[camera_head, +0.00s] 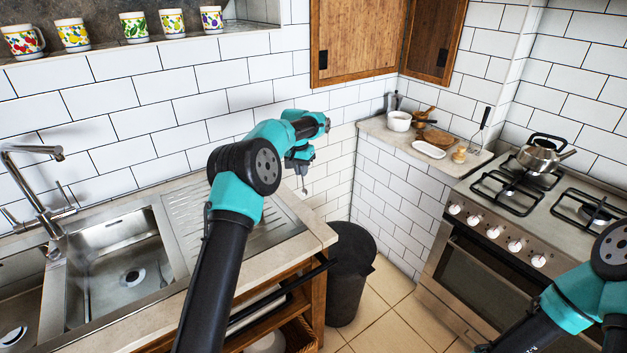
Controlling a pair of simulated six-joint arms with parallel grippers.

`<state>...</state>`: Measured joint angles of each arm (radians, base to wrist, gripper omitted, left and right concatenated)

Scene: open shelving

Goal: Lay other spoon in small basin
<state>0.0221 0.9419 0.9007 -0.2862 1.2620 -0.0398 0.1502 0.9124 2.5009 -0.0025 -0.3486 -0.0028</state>
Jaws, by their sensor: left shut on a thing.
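My left gripper (303,172) is in the air above the far right end of the drainboard, in front of the tiled wall. It is shut on a thin object that hangs down below the fingers, of which only a narrow end shows; it may be the spoon (304,187). The sink has a square steel basin (90,290) with a drain. A second basin (18,305) shows at the left edge, cut off by the frame. My right arm is at the lower right; its gripper is out of the picture.
A tall faucet (40,190) stands behind the basins. The ribbed drainboard (190,215) is bare. A dark bin (350,275) stands on the floor. The stove (510,220) carries a kettle (543,155). Several mugs (134,27) line the upper ledge.

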